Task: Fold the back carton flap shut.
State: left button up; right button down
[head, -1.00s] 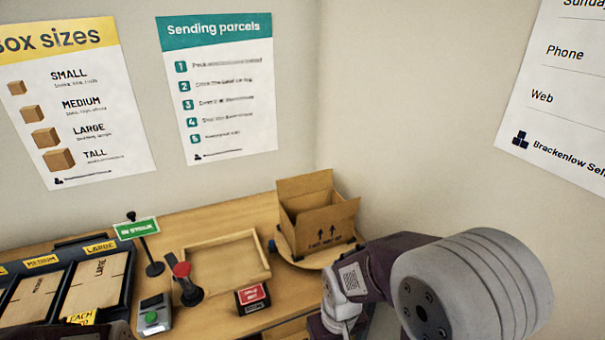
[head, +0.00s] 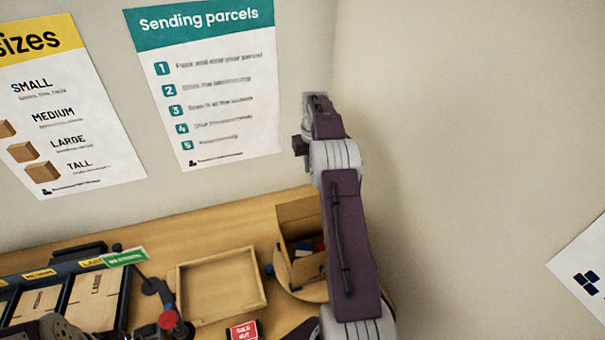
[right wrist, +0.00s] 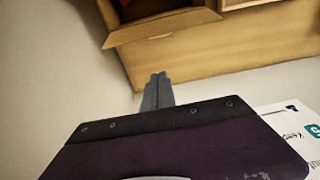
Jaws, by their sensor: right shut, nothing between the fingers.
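The brown carton (head: 285,238) stands open on a round wooden turntable (head: 290,283) at the back right of the bench. Red and blue items show inside it. My right arm hides its right part in the head view. The back flap (head: 296,210) is raised and open. In the right wrist view the flap (right wrist: 165,27) sticks out from the carton towards my fingers. My right gripper (head: 317,99) is high behind the carton, by the wall. In the wrist view its fingers (right wrist: 158,90) are together and empty, apart from the flap. I cannot see my left gripper.
An empty wooden tray (head: 181,290) lies left of the carton. The wall is close behind.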

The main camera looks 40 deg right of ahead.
pick_arm(q)
jog(key=shift+s+a+r+p, duration=0.15)
jog(key=shift+r+p, duration=0.75)
jog(key=shift+r, duration=0.05)
jog(key=shift+s+a+r+p, duration=0.1)
jog(key=shift+a+r+p, duration=0.05)
jog(key=shift+r+p, duration=0.75)
pick_arm(e)
send_over(309, 207)
jog(key=w+d, duration=0.2)
notch_tip(309, 207, down, 9)
jog(key=shift+s+r, duration=0.2)
pick_arm(q)
jog(key=shift+f, duration=0.1)
pick_arm(e)
jog(key=shift+a, duration=0.1)
